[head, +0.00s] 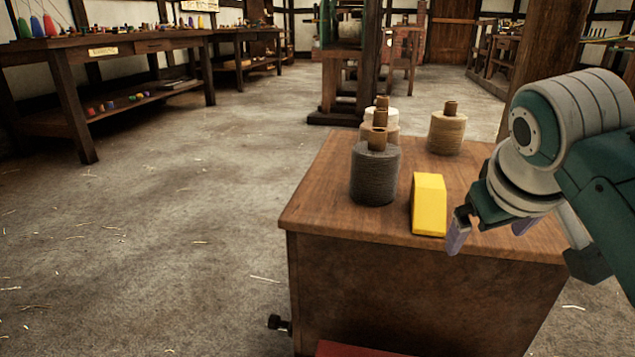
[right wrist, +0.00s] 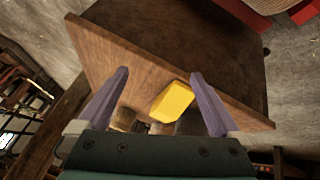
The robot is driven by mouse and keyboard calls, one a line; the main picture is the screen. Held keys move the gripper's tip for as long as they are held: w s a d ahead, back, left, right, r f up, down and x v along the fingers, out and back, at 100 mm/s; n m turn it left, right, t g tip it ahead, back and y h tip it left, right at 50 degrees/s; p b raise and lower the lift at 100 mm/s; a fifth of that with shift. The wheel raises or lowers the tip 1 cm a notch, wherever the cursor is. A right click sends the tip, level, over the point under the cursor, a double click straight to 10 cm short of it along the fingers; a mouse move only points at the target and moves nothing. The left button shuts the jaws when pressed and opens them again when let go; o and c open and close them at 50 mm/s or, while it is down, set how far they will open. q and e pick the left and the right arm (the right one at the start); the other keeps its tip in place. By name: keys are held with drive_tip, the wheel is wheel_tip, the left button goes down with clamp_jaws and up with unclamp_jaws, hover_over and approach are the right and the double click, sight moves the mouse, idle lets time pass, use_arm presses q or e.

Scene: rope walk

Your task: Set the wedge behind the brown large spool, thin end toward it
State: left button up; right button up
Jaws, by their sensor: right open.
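The yellow wedge (head: 429,205) sits on the wooden bench top near its front edge, just right of a dark grey spool. A tan-brown spool (head: 447,132), the brownest in view, stands upright farther back, behind the wedge and apart from it. My right gripper (head: 490,229) is open and empty at the right of the wedge, near the front edge. In the right wrist view the wedge (right wrist: 172,102) shows between the two purple fingers (right wrist: 160,73), with no contact visible. Which end of the wedge is thin is hard to tell. My left gripper is not in view.
The dark grey spool (head: 375,176) stands left of the wedge, with paler spools (head: 384,135) in a row behind it. The bench top (head: 320,205) is bare at front left. A black knob (head: 280,324) sticks out at the bench's lower left. Floor at left is clear.

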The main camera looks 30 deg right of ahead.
drive_tip(key=w+d+r+m, duration=0.3)
drive_tip(key=w+d+r, duration=0.1)
drive_tip(key=w, duration=0.1)
drive_tip(key=m+y, duration=0.1)
drive_tip(key=y, duration=0.1)
approach(430, 186)
drive_tip(key=shift+w+f+g+b, duration=0.35)
drive_tip(key=shift+w+f+g, duration=0.1)
drive_tip(key=shift+w, duration=0.15)
drive_tip(key=b+x, duration=0.2)
drive_tip(key=x, duration=0.1)
drive_tip(key=shift+d+f+b, duration=0.1)
drive_tip(key=shift+f+b, duration=0.2)
drive_tip(key=shift+b, duration=0.05)
drive_tip(key=b+x, duration=0.4)
drive_tip(key=shift+d+f+b, duration=0.2)
drive_tip(key=shift+f+b, duration=0.1)
drive_tip(key=shift+b, duration=0.05)
drive_tip(key=shift+w+d+f+b, duration=0.2)
drive_tip(key=shift+f+b, duration=0.1)
drive_tip(key=shift+f, duration=0.05)
drive_tip(key=shift+r, duration=0.1)
drive_tip(key=shift+c, duration=0.2)
